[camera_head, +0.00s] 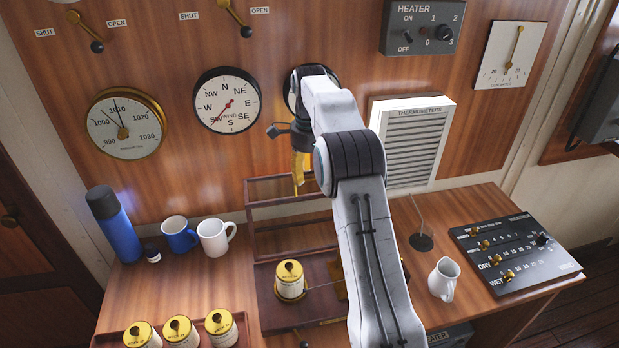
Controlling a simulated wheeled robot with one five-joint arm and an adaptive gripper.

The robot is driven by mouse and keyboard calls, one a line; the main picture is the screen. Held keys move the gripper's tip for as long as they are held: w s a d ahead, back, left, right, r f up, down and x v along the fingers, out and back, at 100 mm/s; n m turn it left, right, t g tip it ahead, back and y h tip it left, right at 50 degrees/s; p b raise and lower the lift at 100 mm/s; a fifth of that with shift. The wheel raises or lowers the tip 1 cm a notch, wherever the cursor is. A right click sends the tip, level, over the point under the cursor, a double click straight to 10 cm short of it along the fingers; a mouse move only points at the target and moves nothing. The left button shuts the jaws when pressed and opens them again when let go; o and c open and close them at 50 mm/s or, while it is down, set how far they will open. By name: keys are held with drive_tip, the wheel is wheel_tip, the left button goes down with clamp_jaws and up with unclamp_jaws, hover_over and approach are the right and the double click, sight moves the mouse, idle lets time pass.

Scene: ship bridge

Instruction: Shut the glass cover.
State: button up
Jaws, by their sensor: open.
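The glass cover (249,192) is a wood-framed glazed case, standing raised at the back of its wooden instrument base (272,318). Its right part is hidden behind my arm. On the base stands a brass-topped drum (290,281), uncovered. My gripper (287,131) is above the raised cover, near the wall, and partly hidden by my own arm. A dark finger shows at its left and it is open. A yellow piece (299,168) shows just below it; I cannot tell what it belongs to or whether the gripper touches the cover.
Two mugs, blue (179,237) and white (214,238), and a blue flask (114,222) stand left of the case. A tray of brass-topped drums (181,333) lies front left. A white jug (444,279) and a control panel (518,254) are at right. Wall dials are behind.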

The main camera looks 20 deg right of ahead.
drive_tip(key=shift+f, duration=0.75)
drive_tip(key=shift+o, duration=0.2)
clamp_jaws()
drive_tip(key=shift+f, duration=0.1)
